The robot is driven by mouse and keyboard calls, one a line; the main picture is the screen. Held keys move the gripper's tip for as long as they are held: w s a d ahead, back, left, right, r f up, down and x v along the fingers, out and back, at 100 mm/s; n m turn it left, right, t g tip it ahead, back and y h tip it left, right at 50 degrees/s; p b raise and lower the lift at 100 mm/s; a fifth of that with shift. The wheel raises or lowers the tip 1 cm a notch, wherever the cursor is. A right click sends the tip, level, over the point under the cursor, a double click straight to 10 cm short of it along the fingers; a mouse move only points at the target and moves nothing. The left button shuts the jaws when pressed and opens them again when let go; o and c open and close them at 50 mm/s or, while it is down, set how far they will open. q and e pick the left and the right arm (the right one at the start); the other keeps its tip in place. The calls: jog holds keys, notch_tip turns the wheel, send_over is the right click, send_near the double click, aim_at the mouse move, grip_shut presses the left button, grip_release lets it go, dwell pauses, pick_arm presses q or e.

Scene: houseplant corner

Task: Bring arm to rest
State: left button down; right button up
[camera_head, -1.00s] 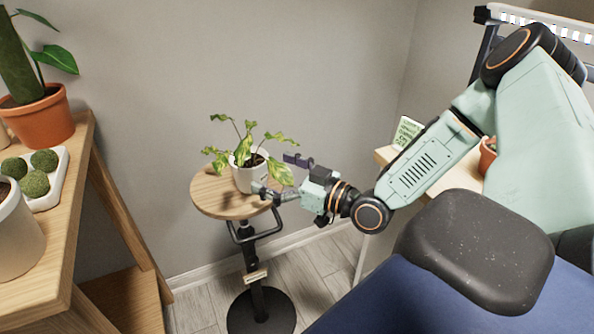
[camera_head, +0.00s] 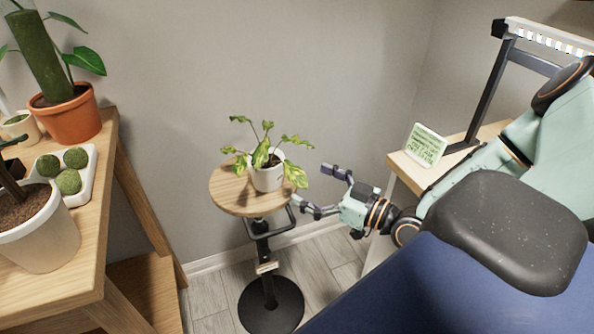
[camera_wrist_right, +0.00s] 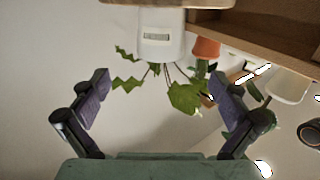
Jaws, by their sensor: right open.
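My right gripper (camera_head: 319,190) is open and empty, to the right of the small round stand (camera_head: 226,193). Its two fingers spread wide in the right wrist view (camera_wrist_right: 163,105), with nothing between them at the tips. A white pot (camera_head: 268,178) with a drooping, yellow-green leafy plant (camera_head: 262,155) stands upright on the stand, apart from the gripper. The pot also shows upside down in the right wrist view (camera_wrist_right: 160,42). My left gripper is not in view.
A wooden shelf (camera_head: 105,200) at left carries a terracotta pot (camera_head: 70,118), a white tray with round cacti (camera_head: 86,187) and a large pale pot (camera_head: 45,245). A wooden surface with a card (camera_head: 425,146) and a lamp frame (camera_head: 492,90) is at right.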

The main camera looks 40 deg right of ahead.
aim_at(280, 171)
jog(key=shift+w, duration=0.1)
jog(key=b+x, duration=0.5)
jog(key=shift+w+a+f, duration=0.15)
jog(key=shift+w+a, duration=0.05)
jog(key=shift+w, duration=0.15)
jog(key=shift+b+x, duration=2.05)
jog(key=shift+x, duration=1)
jog(key=shift+d, duration=0.1)
